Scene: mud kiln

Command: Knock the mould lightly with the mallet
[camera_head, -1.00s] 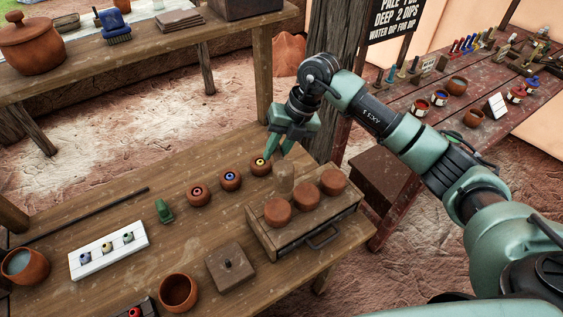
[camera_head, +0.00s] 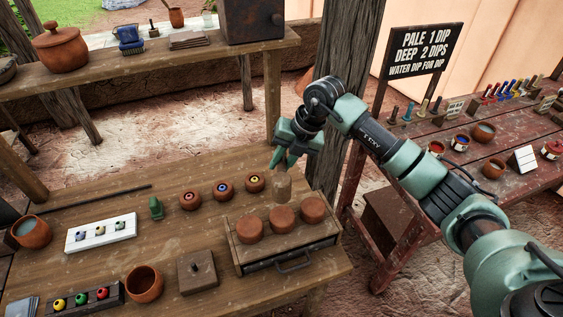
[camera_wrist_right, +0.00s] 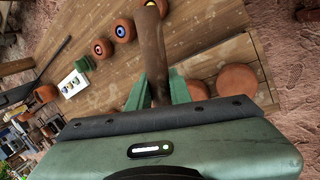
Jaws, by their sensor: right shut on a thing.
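My right gripper (camera_head: 284,160) is shut on the brown handle of the mallet (camera_wrist_right: 153,45), which runs between its green fingers in the right wrist view. Several round terracotta pieces sit in a row on the box; the middle one (camera_head: 281,219) is just below the mallet head in the picture. I cannot tell whether they touch. Which thing is the mould is not clear; a dark square block with a knob (camera_head: 197,271) lies left of the box. My left gripper is not in view.
Small terracotta bowls with coloured centres (camera_head: 223,188) stand left of the mallet. A green piece (camera_head: 156,208), a white tray (camera_head: 101,232), a rod (camera_head: 90,203) and an empty bowl (camera_head: 145,284) lie further left. A red-brown table (camera_head: 455,180) stands right.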

